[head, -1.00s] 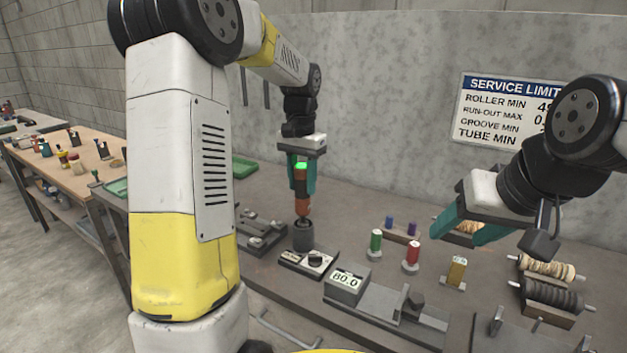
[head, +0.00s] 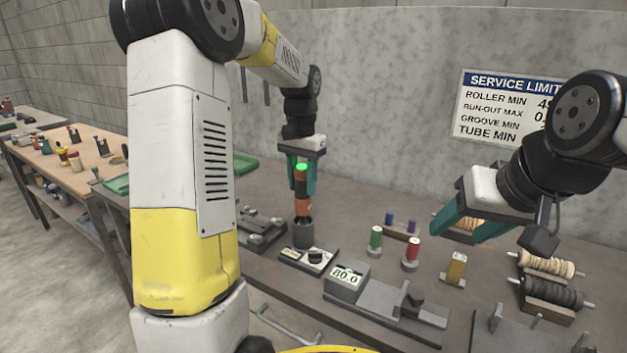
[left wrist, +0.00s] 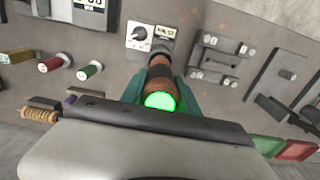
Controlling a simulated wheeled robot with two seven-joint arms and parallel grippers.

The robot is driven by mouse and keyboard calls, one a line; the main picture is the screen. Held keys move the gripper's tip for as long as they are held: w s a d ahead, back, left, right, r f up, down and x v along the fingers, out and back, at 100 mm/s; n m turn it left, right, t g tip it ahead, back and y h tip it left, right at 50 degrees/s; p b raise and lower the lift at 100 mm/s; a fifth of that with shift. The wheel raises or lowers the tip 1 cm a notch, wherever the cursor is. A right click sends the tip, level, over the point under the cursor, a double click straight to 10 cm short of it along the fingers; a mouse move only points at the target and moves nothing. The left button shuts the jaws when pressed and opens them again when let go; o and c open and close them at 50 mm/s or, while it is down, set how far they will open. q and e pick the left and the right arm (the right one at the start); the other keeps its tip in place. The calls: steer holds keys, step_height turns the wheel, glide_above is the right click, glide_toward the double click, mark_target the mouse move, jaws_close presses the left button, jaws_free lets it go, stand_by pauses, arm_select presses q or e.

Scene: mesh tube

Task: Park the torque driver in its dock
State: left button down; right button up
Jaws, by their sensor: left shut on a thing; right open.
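The torque driver (head: 302,204) is an upright orange and black tool with a lit green top. My left gripper (head: 302,185) is shut on it, with teal fingers on both sides. The driver's lower end meets a dark grey round dock (head: 303,235); how deep it sits inside cannot be told. In the left wrist view the driver (left wrist: 160,88) shows between the teal fingers, its green top towards the camera, and the dock (left wrist: 162,50) is partly hidden behind it. My right gripper (head: 462,222) is open and empty above the right part of the bench.
A dial box (head: 314,259) and an 80.0 display box (head: 346,279) stand in front of the dock. A grey fixture (head: 262,228) lies to its left. Green (head: 375,240) and red (head: 411,251) rollers stand to the right. Wound spools (head: 550,292) lie at the far right.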

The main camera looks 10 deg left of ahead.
mark_target(302, 167)
arm_select(q)
steer(key=shift+f, duration=2.1)
stand_by(1.6)
steer(key=c, duration=0.8)
jaws_free()
steer(key=shift+f, duration=0.1)
step_height(302, 167, up, 8)
steer(key=shift+s, duration=0.1)
steer(key=s+r+n+t, duration=0.1)
steer(key=s+t, duration=0.1)
steer(key=s, duration=0.6)
steer(key=s+d+r+n+t+h, duration=0.1)
steer(key=s+t, duration=0.1)
steer(key=s, duration=0.6)
steer(key=s+d+r+n+t+h, duration=0.1)
steer(key=s+r+t, duration=0.1)
steer(key=s, duration=0.6)
steer(key=shift+d, duration=0.1)
